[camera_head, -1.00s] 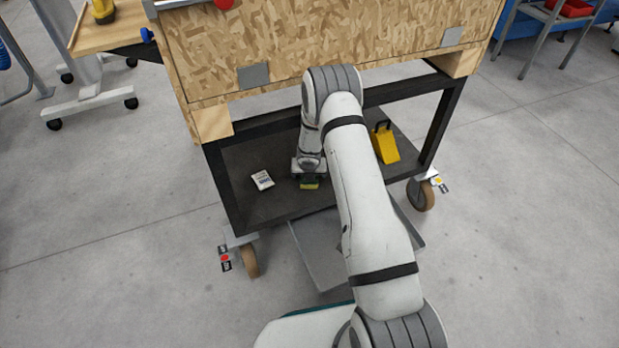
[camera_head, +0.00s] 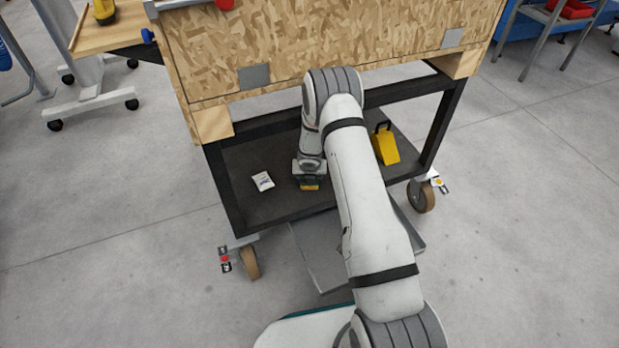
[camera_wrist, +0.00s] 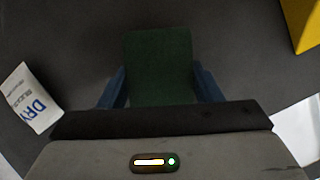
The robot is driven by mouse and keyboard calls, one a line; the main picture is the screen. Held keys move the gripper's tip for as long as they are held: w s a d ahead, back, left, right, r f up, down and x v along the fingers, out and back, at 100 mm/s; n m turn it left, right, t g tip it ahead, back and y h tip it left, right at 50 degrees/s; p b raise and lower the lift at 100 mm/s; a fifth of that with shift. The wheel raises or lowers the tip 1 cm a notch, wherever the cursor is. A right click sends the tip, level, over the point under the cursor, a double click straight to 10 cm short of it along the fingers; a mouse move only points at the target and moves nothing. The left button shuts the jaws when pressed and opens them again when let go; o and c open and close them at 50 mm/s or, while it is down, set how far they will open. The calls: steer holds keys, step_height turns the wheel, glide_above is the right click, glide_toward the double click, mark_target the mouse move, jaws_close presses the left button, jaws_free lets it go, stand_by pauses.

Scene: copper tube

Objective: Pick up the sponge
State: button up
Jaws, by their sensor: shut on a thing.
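The sponge shows its dark green face in the wrist view (camera_wrist: 158,68), between the two blue fingers of my gripper (camera_wrist: 160,88). My gripper is shut on it, with one finger against each side. In the head view the sponge is a small yellow and green patch (camera_head: 310,186) under my gripper (camera_head: 309,182), low over the dark lower shelf (camera_head: 270,208) of the cart. My wrist hides most of it there. I cannot tell whether the sponge touches the shelf.
A white packet (camera_head: 263,181) marked "DRY" lies left of my gripper; it also shows in the wrist view (camera_wrist: 30,98). A yellow object with a dark handle (camera_head: 385,145) stands to the right. The cart's wooden upper part (camera_head: 330,40) and dark posts surround the shelf.

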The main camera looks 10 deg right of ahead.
steer(key=c, duration=0.3)
steer(key=shift+c, duration=0.2)
